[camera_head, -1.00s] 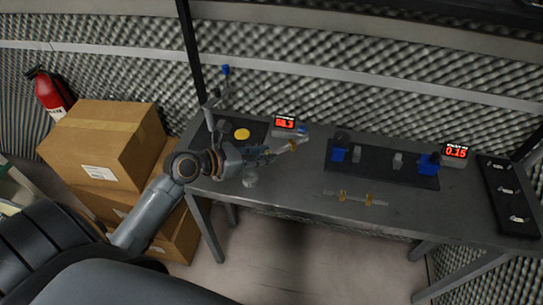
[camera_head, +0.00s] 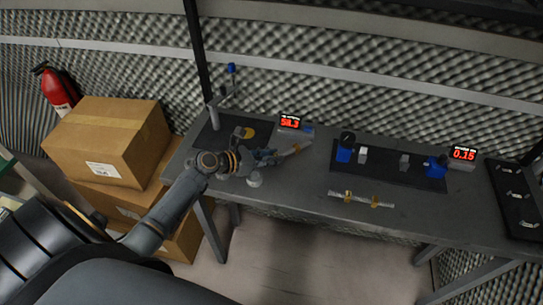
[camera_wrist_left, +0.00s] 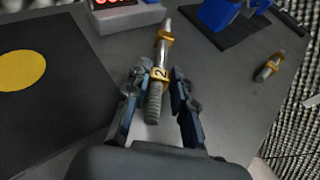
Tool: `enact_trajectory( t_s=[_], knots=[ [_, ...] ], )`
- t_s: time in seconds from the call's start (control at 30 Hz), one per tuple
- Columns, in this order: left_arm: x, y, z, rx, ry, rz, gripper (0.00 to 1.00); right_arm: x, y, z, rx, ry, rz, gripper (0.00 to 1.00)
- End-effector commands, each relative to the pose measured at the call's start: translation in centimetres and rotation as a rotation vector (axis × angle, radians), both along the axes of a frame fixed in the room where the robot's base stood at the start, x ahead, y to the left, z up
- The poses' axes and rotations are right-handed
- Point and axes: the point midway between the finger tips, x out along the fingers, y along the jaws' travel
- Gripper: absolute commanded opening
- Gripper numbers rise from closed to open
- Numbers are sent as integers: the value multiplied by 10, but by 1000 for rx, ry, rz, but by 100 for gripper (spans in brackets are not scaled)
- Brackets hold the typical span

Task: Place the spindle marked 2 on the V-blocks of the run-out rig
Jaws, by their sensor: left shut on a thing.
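The spindle marked 2 (camera_wrist_left: 161,65) is a grey metal shaft with a gold collar bearing the number 2. My left gripper (camera_wrist_left: 154,84) is shut on it near that collar, with the thin end pointing away. In the head view my left gripper (camera_head: 268,157) and the spindle (camera_head: 296,149) are at the table's left part, left of the run-out rig. I cannot tell whether the spindle touches the table. The rig's dark base (camera_head: 384,174) carries two pale V-blocks (camera_head: 363,155) (camera_head: 404,162), both empty, between blue-bodied units (camera_head: 345,150) (camera_head: 436,168). My right gripper is out of view.
Another spindle (camera_head: 360,199) with gold collars lies at the table's front. A red-digit display (camera_head: 290,122) stands behind my gripper, another (camera_head: 463,154) right of the rig. A dark mat (camera_head: 215,143) with a yellow disc is at left, a black tray (camera_head: 515,195) at right.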

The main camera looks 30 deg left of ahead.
Motion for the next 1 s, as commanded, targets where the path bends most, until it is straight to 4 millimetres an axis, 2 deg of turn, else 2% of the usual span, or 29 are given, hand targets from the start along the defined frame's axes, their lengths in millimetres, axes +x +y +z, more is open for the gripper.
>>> enact_trajectory(
  t_s=[0.17,0.2,0.3,0.67,0.87,1.0],
  knots=[
    [0,0,-1,-1,-2,1,0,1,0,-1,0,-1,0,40],
    [0,0,-3,0,1,0,26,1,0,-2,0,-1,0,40],
    [0,0,-2,0,1,0,46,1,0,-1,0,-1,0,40],
    [0,0,2,2,-1,-1,47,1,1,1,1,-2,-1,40],
    [-24,14,10,4,1,1,47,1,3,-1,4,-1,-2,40],
    [-50,27,21,4,2,-1,47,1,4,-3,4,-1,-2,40]
  ],
)
